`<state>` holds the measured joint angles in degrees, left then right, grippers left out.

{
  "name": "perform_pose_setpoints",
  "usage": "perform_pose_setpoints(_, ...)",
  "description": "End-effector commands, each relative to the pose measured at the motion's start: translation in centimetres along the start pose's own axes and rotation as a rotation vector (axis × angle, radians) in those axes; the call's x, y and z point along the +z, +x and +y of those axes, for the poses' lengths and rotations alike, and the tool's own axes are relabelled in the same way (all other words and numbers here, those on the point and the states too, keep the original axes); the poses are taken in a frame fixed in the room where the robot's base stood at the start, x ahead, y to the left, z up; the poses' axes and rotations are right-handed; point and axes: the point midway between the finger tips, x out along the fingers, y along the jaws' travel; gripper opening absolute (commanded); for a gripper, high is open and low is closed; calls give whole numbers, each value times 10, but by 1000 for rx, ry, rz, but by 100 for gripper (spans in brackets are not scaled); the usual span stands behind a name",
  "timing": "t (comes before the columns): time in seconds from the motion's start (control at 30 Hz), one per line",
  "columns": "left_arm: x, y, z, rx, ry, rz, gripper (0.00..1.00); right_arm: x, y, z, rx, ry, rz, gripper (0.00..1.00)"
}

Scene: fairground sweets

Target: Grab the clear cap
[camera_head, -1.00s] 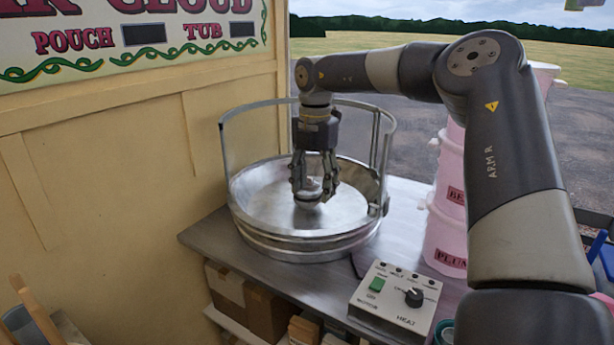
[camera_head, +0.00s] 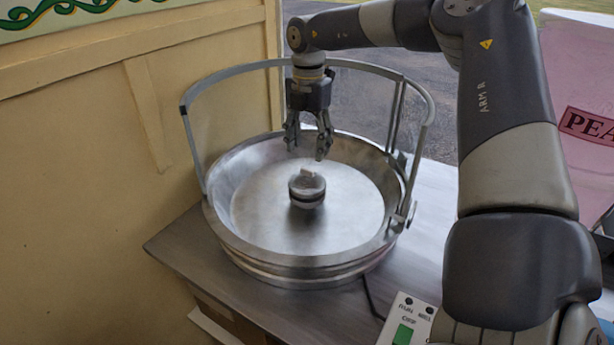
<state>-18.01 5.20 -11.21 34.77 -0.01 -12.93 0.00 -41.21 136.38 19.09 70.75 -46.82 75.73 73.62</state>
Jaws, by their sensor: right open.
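A small round metal head (camera_head: 306,190) stands in the middle of the wide metal bowl (camera_head: 250,254). A small pale piece (camera_head: 309,171) sits on its top; I cannot tell whether this is the clear cap, and no other cap is plain to see. My right gripper (camera_head: 306,150) points down above the head, its fingers apart and empty. A gap shows between the fingertips and the head. My left gripper is not in view.
A metal guard rail (camera_head: 190,150) rises around the bowl, close to my right arm. The bowl stands on a metal counter (camera_head: 168,243) beside a cream wall (camera_head: 80,150). A control box (camera_head: 404,312) and a pink tub (camera_head: 570,90) are at the right.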

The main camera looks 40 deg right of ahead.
Motion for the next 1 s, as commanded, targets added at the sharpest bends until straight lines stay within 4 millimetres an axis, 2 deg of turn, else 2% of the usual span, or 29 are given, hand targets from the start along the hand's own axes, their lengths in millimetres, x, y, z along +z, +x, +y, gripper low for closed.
perform_pose_setpoints(0.17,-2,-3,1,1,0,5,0,0,14,0,1,0,2,53)
perform_pose_setpoints(0.47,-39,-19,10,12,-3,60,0,0,52,2,-2,1,3,53)
perform_pose_setpoints(0.6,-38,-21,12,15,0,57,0,1,63,3,1,0,1,53)
perform_pose_setpoints(0.83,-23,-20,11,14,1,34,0,1,65,3,2,1,0,53)
perform_pose_setpoints(1.0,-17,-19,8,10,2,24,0,1,65,3,2,1,0,15)
